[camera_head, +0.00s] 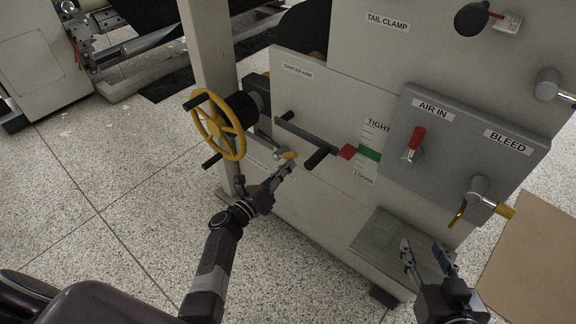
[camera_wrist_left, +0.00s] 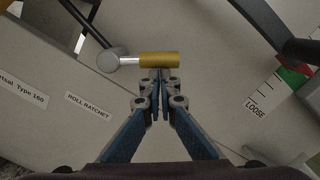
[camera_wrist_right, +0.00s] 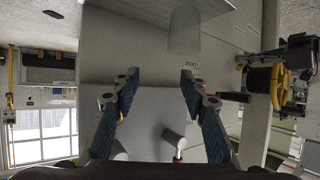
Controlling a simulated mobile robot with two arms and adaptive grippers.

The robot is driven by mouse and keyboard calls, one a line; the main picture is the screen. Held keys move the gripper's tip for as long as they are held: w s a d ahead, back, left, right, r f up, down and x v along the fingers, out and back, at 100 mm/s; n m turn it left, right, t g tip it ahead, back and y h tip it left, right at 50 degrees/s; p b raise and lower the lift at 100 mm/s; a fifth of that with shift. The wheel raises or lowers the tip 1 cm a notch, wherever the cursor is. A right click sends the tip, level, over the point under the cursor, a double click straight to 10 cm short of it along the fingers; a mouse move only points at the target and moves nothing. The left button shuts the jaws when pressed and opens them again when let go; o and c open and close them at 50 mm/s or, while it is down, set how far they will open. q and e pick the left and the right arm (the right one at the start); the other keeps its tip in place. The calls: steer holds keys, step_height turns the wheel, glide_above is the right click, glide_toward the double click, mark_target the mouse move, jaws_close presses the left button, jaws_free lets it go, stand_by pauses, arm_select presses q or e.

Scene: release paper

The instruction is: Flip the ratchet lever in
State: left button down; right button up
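The ratchet lever, a short yellow handle (camera_head: 290,155) on a grey round pivot, sits on the machine's front, below the black bar. In the left wrist view the yellow handle (camera_wrist_left: 160,59) lies level, pointing right from its pivot (camera_wrist_left: 110,60), beside the "ROLL RATCHET" label (camera_wrist_left: 88,104). My left gripper (camera_head: 287,166) has its fingers together, tips at the handle's lower edge; I cannot tell whether they touch it. Nothing shows between them. My right gripper (camera_wrist_right: 157,82) is open and empty, above the low grey ledge at the machine's lower right in the head view.
A yellow handwheel (camera_head: 219,124) stands left of the lever. A black bar with a red tip (camera_head: 347,151) reaches out above it, near the TIGHT/LOOSE scale (camera_head: 369,153). The grey valve panel (camera_head: 459,150) is to the right. Open speckled floor (camera_head: 110,200) lies at left.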

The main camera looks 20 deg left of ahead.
arm_select(q)
steer(key=shift+w+a+r+p, duration=0.1)
steer(key=shift+a+r+p, duration=0.2)
steer(key=shift+r+p, duration=0.45)
arm_select(e)
steer(key=s+d+f+g+h, duration=0.1)
steer(key=s+d+f+g, duration=0.2)
steer(key=s+f+g, duration=0.2)
steer(key=shift+s+f+h, duration=0.3)
steer(key=shift+s+f, duration=1)
steer(key=shift+s, duration=0.1)
arm_select(q)
steer(key=shift+f, duration=0.1)
